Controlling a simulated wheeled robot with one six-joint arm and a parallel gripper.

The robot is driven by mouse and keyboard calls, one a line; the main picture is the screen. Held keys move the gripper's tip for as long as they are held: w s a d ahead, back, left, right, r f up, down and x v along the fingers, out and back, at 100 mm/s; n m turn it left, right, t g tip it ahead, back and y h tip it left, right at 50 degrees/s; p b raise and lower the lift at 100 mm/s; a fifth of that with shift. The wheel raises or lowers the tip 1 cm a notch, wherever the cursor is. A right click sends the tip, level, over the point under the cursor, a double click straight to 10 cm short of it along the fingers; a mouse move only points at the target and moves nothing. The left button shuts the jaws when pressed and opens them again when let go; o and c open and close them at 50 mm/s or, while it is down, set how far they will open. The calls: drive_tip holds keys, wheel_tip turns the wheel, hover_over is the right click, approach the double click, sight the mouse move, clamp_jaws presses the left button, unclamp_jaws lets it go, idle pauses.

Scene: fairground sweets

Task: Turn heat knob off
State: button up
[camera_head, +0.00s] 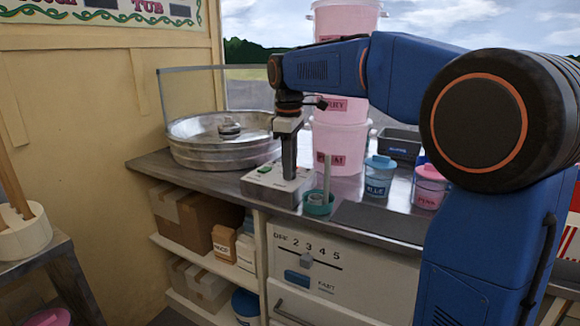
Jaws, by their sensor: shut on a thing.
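A grey control box (268,188) with a small green button and a red mark sits on the metal counter, right of the round metal pan. My gripper (289,174) points straight down onto the top of this box, at its right part. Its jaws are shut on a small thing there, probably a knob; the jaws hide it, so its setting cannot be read.
The wide metal pan (195,150) with a central hub stands left. A teal cup with a stick (318,203) is close right of the box. Pink tubs (342,150), a blue jar (379,178), a pink jar (430,187) and a dark mat (380,222) lie further right.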

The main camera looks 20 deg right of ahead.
drive_tip(key=o, duration=1)
drive_tip(key=shift+o, duration=0.2)
wheel_tip(320, 180, up, 17)
drive_tip(key=shift+s+a+r, duration=0.2)
drive_tip(key=shift+s, duration=0.15)
